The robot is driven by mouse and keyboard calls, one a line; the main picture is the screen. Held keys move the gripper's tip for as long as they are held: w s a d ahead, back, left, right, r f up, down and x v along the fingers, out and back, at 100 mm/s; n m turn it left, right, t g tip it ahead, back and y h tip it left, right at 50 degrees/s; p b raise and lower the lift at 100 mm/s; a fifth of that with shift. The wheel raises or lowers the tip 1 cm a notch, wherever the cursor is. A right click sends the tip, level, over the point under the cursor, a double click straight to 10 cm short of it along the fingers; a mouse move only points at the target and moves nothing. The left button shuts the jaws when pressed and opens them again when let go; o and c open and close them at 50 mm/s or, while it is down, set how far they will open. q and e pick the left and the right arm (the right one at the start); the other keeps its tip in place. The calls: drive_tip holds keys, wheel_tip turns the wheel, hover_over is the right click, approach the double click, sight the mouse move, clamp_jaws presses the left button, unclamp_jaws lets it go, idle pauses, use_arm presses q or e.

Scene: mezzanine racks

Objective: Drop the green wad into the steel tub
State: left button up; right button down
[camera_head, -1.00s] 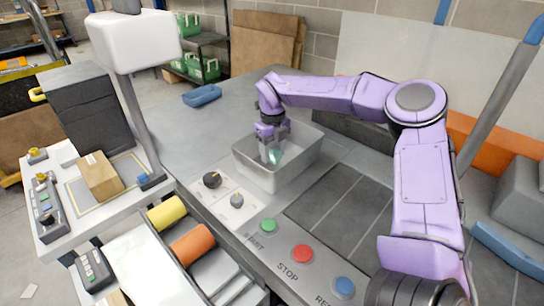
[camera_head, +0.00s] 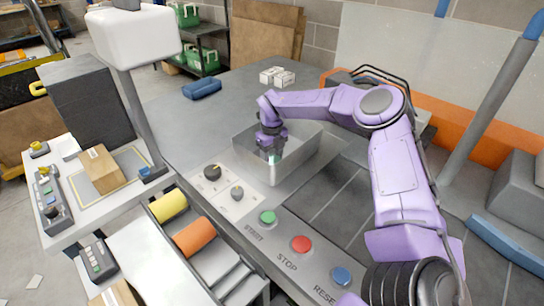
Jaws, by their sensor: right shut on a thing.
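The steel tub (camera_head: 291,174) is an open grey box on the workbench, in the middle of the head view. My right gripper (camera_head: 271,155) points down inside the tub's opening, near its left side. It is shut on the green wad (camera_head: 274,159), of which only a small green patch shows between the fingers. I cannot tell whether the wad touches the tub's floor. My left gripper is not in view.
A panel with two dark knobs (camera_head: 212,172) lies left of the tub. Green, red (camera_head: 301,244) and blue buttons line the bench's front edge. A blue tray (camera_head: 202,88) and small white boxes (camera_head: 277,76) sit farther back.

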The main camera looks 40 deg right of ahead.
sight(272, 155)
drive_tip(key=shift+f, duration=0.4)
drive_tip(key=shift+c, duration=2.4)
unclamp_jaws()
drive_tip(key=shift+r, duration=0.1)
drive_tip(key=shift+r+p, duration=0.6)
drive_tip(key=shift+r, duration=0.2)
wheel_tip(272, 155, up, 12)
drive_tip(key=b, duration=0.2)
drive_tip(key=shift+f, duration=0.15)
drive_tip(key=shift+w, duration=0.1)
